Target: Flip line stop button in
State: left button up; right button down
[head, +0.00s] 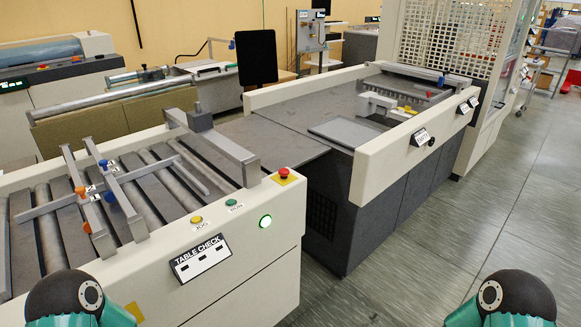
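A red mushroom-shaped button (283,173) on a yellow base sits at the right front corner of the near cream machine (255,255); it looks like the stop button, but no label on it is readable. Whether it is pressed in cannot be told. To its left on the same top edge are a green button (231,202) and a yellow button (196,219). A lit green-white round button (265,221) is on the front face. Only teal and black parts of my arms show at the bottom left and bottom right corners; neither gripper is in view.
A "TABLE CHECK" plate (201,259) is on the machine's front. Rollers and metal bars (110,190) lie on its top. A second machine with a cream rail (400,160) and dark base stands behind to the right. The grey floor (420,260) at right is clear.

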aim_at(283, 172)
jog(key=u, duration=0.1)
jog(key=i, duration=0.85)
jog(key=z, duration=0.95)
jog(key=k, duration=1.1)
jog(key=u, duration=0.3)
jog(key=i, duration=0.65)
jog(key=u, duration=0.1)
